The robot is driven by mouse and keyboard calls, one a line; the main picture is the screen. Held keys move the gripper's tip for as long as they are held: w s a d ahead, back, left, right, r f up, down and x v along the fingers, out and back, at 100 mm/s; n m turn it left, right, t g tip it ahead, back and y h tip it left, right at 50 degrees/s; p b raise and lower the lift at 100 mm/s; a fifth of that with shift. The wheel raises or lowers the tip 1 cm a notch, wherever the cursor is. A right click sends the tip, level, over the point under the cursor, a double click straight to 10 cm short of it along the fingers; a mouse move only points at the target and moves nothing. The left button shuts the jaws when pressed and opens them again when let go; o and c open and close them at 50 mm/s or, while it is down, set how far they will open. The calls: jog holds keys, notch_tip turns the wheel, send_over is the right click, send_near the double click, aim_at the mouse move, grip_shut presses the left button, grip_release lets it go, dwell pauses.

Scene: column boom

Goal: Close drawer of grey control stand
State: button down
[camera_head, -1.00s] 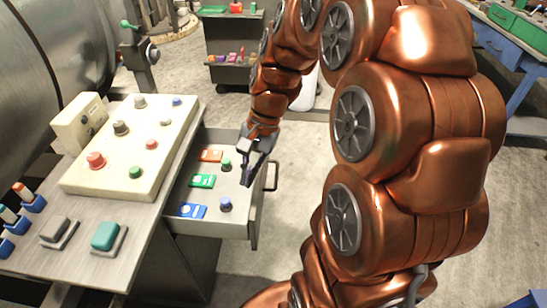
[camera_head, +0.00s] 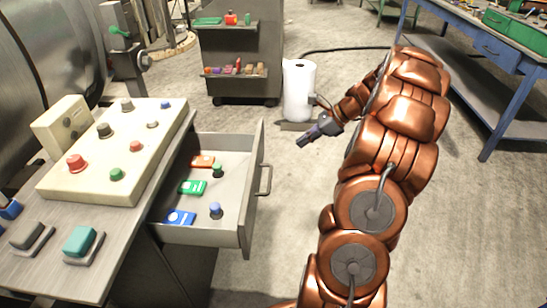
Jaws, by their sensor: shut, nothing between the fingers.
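The grey control stand (camera_head: 95,245) is at the left, with a sloped cream panel of buttons and knobs on its top. Its drawer (camera_head: 235,233) is pulled out to the right, open. Inside lie red, green and blue cards and small green and blue knobbed pieces. The drawer handle (camera_head: 265,180) is on the front's outer face, toward the right. My gripper (camera_head: 300,143) is shut and empty, above the floor beyond and to the right of the drawer front. It appears apart from the handle and points left.
A white roll (camera_head: 298,92) stands behind my gripper. A dark shelf cart (camera_head: 245,50) with small items is at the back. A blue workbench (camera_head: 500,50) is at the right. Open floor (camera_head: 285,220) lies between the drawer and my arm.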

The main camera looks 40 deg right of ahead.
jog(key=w+a+r+x, duration=0.1)
jog(key=x, duration=1.1)
jog(key=shift+w+a+r, duration=0.15)
jog(key=shift+w+a, duration=0.15)
jog(key=shift+a, duration=0.05)
